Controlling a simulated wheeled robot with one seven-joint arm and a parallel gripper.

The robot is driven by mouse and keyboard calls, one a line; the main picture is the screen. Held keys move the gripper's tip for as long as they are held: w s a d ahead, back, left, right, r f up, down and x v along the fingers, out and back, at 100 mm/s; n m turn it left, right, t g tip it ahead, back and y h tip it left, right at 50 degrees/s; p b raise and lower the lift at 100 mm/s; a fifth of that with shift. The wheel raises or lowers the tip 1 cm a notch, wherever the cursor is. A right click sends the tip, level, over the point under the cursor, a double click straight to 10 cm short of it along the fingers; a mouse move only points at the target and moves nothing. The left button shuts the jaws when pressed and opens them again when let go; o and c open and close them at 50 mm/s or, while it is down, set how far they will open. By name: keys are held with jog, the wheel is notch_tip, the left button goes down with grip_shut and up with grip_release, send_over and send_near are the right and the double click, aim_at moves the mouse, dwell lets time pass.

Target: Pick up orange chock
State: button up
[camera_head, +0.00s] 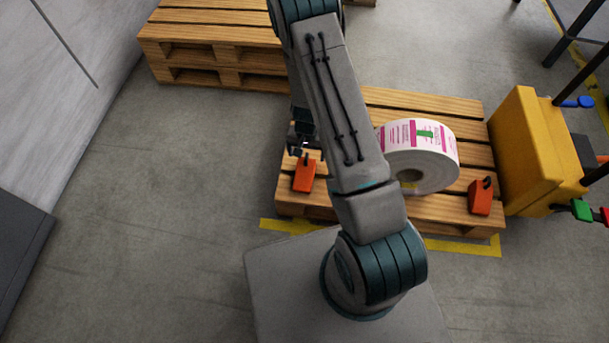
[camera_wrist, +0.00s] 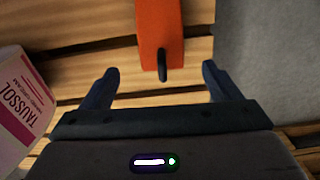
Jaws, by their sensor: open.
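An orange chock (camera_head: 304,175) with a dark handle loop sits on the left end of the wooden pallet in the head view. In the wrist view the same chock (camera_wrist: 160,30) stands at the top middle, its dark loop pointing toward my gripper. My gripper (camera_wrist: 160,80) is open, its two dark fingers apart, with the loop showing between and just beyond the fingertips. In the head view my gripper (camera_head: 302,135) is just behind the chock, partly hidden by my arm. A second orange chock (camera_head: 480,196) sits at the pallet's right end.
A large label roll (camera_head: 440,160) lies on the pallet (camera_head: 440,211) between the chocks; its printed side (camera_wrist: 22,105) is at the left in the wrist view. A yellow machine (camera_head: 525,140) stands right of the pallet. Stacked pallets (camera_head: 215,35) are behind. Floor at left is clear.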

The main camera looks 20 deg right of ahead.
aim_at(306, 159)
jog(key=shift+a+f+b, duration=0.15)
jog(key=shift+f+b, duration=1.5)
jog(key=shift+f, duration=1.45)
jog(key=shift+r, duration=0.1)
jog(key=c, duration=1.3)
